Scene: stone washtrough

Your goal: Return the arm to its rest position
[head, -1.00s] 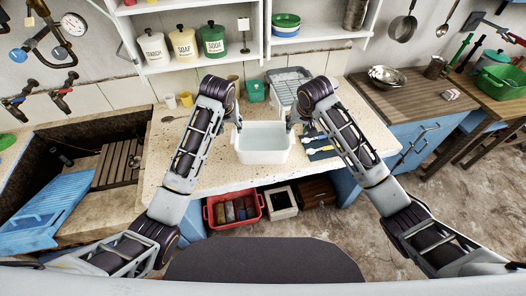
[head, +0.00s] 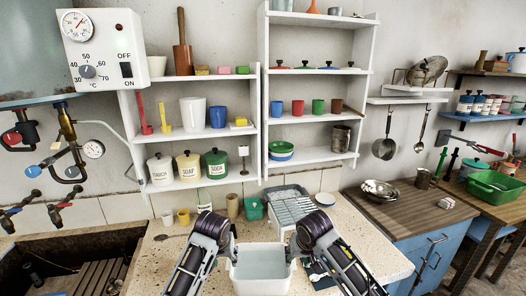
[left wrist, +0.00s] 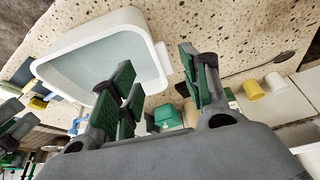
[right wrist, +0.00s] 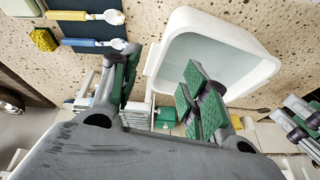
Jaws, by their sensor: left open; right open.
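A white basin (head: 261,272) with pale, water-like contents stands on the speckled counter; it also shows in the left wrist view (left wrist: 145,25) and the right wrist view (right wrist: 262,70). My left gripper (head: 233,250) is at the basin's left side, open; in the left wrist view its fingers (left wrist: 163,82) are spread on both sides of the basin's end handle. My right gripper (head: 293,250) is at the right side, open; in the right wrist view its fingers (right wrist: 158,82) are spread about the other handle. I cannot tell whether any finger touches the basin.
Wall shelves (head: 208,133) with jars, cups and bowls rise behind the counter (head: 385,245). A ribbed grey tray (head: 292,208) and a green container (head: 253,209) stand behind the basin. A dark sink is at left. Blue cloth with utensils (right wrist: 92,30) lies beside my right gripper.

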